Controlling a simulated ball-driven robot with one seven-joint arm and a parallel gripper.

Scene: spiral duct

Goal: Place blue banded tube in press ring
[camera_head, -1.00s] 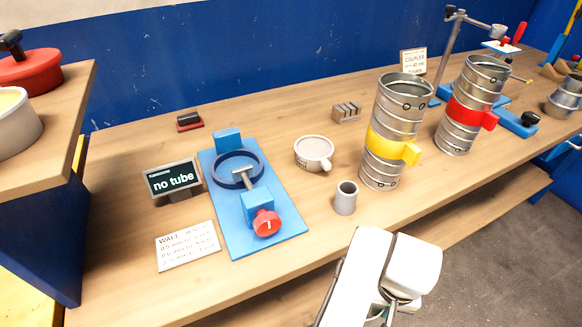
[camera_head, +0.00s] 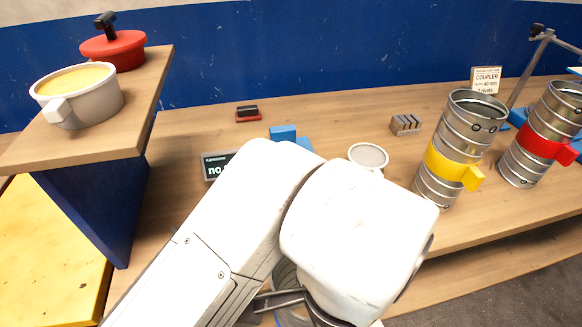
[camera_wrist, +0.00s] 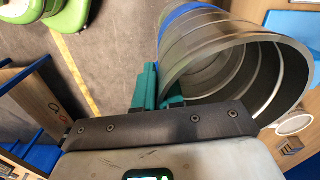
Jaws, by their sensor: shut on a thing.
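The blue banded tube (camera_wrist: 232,62) is a ribbed grey metal duct with a blue band (camera_wrist: 192,12) in the wrist view. Its open end faces the wrist camera. My gripper (camera_wrist: 158,92), with teal fingers, is shut on the tube at its rim. In the head view my arm hides most of the tube; a grey sliver (camera_head: 286,272) shows below the arm. The press is also mostly hidden by my arm. Only its blue back block (camera_head: 283,133) and a bit of base show; the ring itself is out of sight. The tube is apart from the visible press parts.
A display (camera_head: 215,165) stands left of the press, partly covered. A round grey cup (camera_head: 368,156), a yellow banded tube (camera_head: 447,160) and a red banded tube (camera_head: 540,145) stand on the bench to the right. A raised shelf (camera_head: 150,100) with pots is at left.

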